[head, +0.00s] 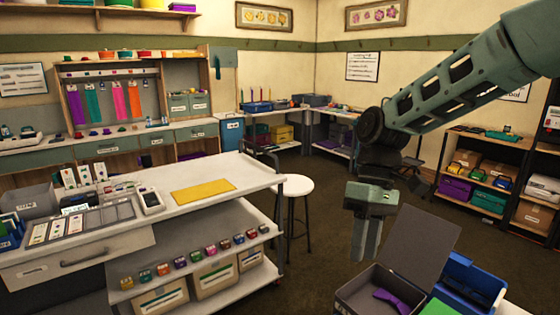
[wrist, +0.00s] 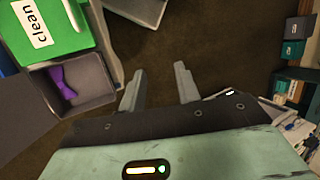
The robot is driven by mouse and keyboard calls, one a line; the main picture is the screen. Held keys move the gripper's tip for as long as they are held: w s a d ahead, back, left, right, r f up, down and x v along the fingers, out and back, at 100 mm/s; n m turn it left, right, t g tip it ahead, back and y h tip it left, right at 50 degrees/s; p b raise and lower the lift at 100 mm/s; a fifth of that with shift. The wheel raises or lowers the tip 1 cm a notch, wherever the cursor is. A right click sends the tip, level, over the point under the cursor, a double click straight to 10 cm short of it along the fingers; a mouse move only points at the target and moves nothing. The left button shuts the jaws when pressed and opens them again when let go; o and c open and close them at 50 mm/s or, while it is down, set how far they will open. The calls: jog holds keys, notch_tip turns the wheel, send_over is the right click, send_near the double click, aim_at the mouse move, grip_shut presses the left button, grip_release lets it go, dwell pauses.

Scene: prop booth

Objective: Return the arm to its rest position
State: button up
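My arm reaches in from the upper right in the head view and bends down at a dark joint. My gripper (head: 366,240) hangs below it, pointing down, beside the open grey box and left of its raised lid. In the wrist view my gripper (wrist: 160,88) shows two grey fingers set apart with only brown floor between them. It is open and empty. The task names no other object.
The grey box (head: 348,297) holds a purple bow tie (head: 391,299); a blue bin (head: 470,278) stands beside it. A green container labelled "clean" (wrist: 72,36) shows in the wrist view.

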jog(key=s+f+t+h, duration=0.1)
jog(key=s+t, duration=0.3)
jog(key=s, duration=1.7)
jog(key=shift+a+f+t+h, duration=0.3)
jog(key=shift+a+f+t, duration=0.1)
jog(key=shift+f, duration=0.5)
jog(key=shift+w+d, duration=0.1)
